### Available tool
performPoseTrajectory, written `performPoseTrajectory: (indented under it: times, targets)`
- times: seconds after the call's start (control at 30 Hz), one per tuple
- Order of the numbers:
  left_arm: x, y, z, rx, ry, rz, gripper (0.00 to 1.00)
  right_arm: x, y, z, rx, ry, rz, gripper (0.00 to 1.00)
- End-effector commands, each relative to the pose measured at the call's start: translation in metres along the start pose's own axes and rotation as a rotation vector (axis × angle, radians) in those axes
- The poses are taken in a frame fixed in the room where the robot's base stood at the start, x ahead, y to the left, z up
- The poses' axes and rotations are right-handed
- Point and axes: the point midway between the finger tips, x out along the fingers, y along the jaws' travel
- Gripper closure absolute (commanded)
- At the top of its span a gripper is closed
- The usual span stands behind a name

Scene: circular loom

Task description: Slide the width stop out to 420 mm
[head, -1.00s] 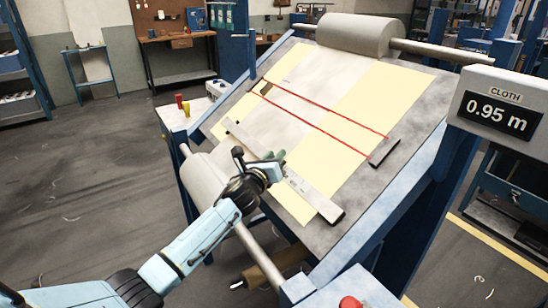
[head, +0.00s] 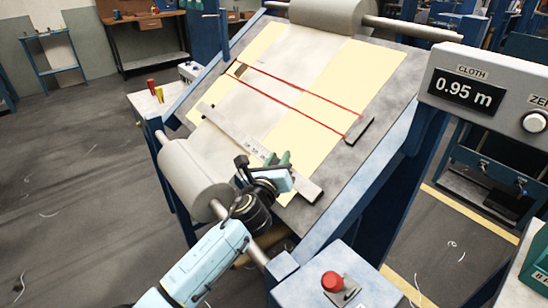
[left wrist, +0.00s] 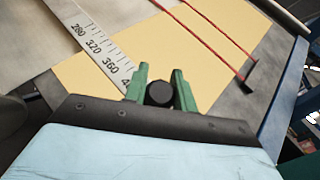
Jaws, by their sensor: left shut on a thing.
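The width stop shows only as a round black knob (left wrist: 159,93) in the left wrist view. My left gripper (left wrist: 160,82) is shut on this knob, one green finger on each side. The pale ruler bar (left wrist: 97,45) runs under it, with marks 280, 320 and 360 readable; the following number is cut off behind a finger, so the stop's exact reading is hidden. In the head view my left gripper (head: 281,162) is over the lower right part of the ruler bar (head: 232,127), hiding the stop. My right gripper is not in view.
Pale cloth (head: 299,55) with yellow side strips lies on the sloping table. Two red lines cross it, ending at a dark bar (head: 359,130). A grey roller (head: 188,175) is at lower left. A display (head: 465,88) reads 0.95 m. A red button (head: 332,281) sits in front.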

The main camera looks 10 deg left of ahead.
Motion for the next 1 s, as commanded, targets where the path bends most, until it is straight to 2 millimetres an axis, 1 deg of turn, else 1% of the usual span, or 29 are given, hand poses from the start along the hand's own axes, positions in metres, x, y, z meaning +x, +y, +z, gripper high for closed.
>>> performPoseTrajectory:
  times: [0.03, 0.2, 0.47, 0.57, 0.67, 0.77, 1.0]
  targets:
    - [-0.002, -0.003, -0.005, -0.002, 0.007, -0.008, 0.72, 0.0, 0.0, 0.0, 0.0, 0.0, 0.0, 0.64]
    - [-0.002, -0.003, -0.004, -0.002, 0.006, -0.007, 0.52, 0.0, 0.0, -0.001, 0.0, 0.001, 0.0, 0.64]
    - [-0.002, -0.002, -0.002, -0.002, 0.004, -0.005, 0.52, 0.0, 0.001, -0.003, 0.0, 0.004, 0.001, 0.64]
    - [-0.006, -0.001, -0.002, -0.001, 0.004, -0.005, 0.52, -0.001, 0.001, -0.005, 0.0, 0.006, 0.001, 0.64]
    - [-0.016, -0.001, -0.002, -0.001, 0.004, -0.006, 0.52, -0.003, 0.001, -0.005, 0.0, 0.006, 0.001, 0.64]
    - [-0.033, -0.001, -0.002, -0.001, 0.005, -0.005, 0.52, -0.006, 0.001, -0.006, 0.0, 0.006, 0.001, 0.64]
    - [-0.086, -0.001, -0.003, -0.001, 0.007, -0.006, 0.52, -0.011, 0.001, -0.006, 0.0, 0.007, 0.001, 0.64]
